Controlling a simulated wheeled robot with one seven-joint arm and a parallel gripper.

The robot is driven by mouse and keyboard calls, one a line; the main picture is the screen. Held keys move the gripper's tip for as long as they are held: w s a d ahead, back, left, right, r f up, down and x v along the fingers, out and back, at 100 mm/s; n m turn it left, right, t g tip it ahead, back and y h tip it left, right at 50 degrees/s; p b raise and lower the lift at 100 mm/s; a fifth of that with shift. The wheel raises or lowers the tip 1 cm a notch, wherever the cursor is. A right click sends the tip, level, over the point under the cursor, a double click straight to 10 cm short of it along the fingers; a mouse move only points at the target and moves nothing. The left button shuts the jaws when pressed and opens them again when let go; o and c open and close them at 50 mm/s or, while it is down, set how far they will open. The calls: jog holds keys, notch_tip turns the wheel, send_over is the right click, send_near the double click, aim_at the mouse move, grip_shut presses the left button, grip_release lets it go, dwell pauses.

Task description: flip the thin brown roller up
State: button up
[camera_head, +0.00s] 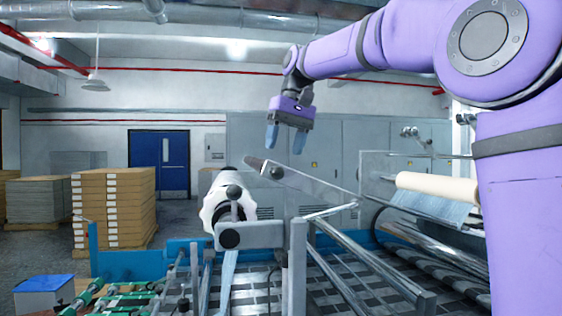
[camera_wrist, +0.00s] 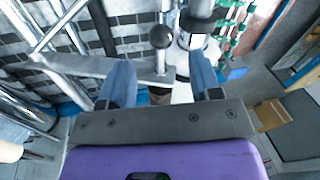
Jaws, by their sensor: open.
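A small brown piece (camera_head: 254,162), which looks like the end of the thin brown roller, shows at the upper left end of a slanted grey bar (camera_head: 310,184). Most of its length is hidden or seen end-on. My gripper (camera_head: 286,140) hangs above the bar, pointing down, open and empty, with its two blue fingers apart. In the wrist view, my gripper (camera_wrist: 161,78) has a dark brown piece (camera_wrist: 159,96) showing between and below its fingers. Contact with it is not visible.
A white roll (camera_head: 217,205) with a black hub sits left of the bar. A cream roll (camera_head: 437,187) lies at the right. The machine's metal frame (camera_head: 298,265) and conveyor fill the front. Stacked boxes (camera_head: 114,205) stand at the left. The air around my gripper looks clear.

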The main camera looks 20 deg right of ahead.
jog(key=v, duration=0.5)
jog(key=shift+r, duration=0.1)
jog(key=shift+s, duration=0.1)
dwell(0.3)
